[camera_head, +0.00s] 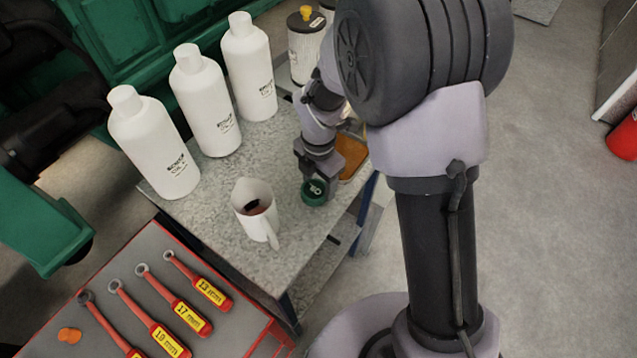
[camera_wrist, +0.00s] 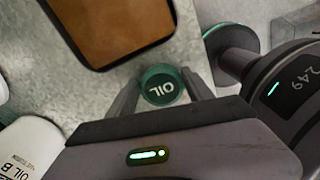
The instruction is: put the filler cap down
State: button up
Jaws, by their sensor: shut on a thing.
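The filler cap is a round green cap marked OIL (camera_wrist: 161,88), held between the two fingers of my gripper (camera_wrist: 163,98) in the wrist view. In the head view the green cap (camera_head: 314,194) shows at the tip of my gripper (camera_head: 315,184), low over the right part of the grey speckled bench top (camera_head: 215,208). My gripper is shut on the cap. Whether the cap touches the bench top I cannot tell.
A brown-orange tray (camera_head: 351,156) lies close behind the gripper. A white jug (camera_head: 257,222) with dark contents stands to its left. Three white bottles (camera_head: 205,100) line the bench's far left. Wrenches lie on a red-edged tool tray (camera_head: 133,262) in front. Bare bench surrounds the jug.

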jog(key=shift+f, duration=0.1)
jog(key=o, duration=1.6)
jog(key=shift+c, duration=0.2)
notch_tip(320, 180, up, 13)
jog(key=p, duration=0.5)
notch_tip(320, 180, up, 8)
jog(key=m+t, duration=0.2)
jog(key=m, duration=0.6)
send_over(319, 186)
jog(key=s+d, duration=0.3)
jog(key=s+d+r+m+t+y, duration=0.1)
jog(key=s+d+r+m+t, duration=0.1)
jog(key=s+r+m, duration=0.2)
jog(key=s+d+r+m+t+y, duration=0.1)
jog(key=s+r+m, duration=0.3)
jog(key=s+m, duration=0.7)
jog(key=d+m, duration=0.1)
jog(key=m, duration=0.6)
jog(key=shift+s+d+r+m+t, duration=0.2)
jog(key=shift+s+r+m+t, duration=0.05)
jog(key=shift+r+m+t, duration=0.15)
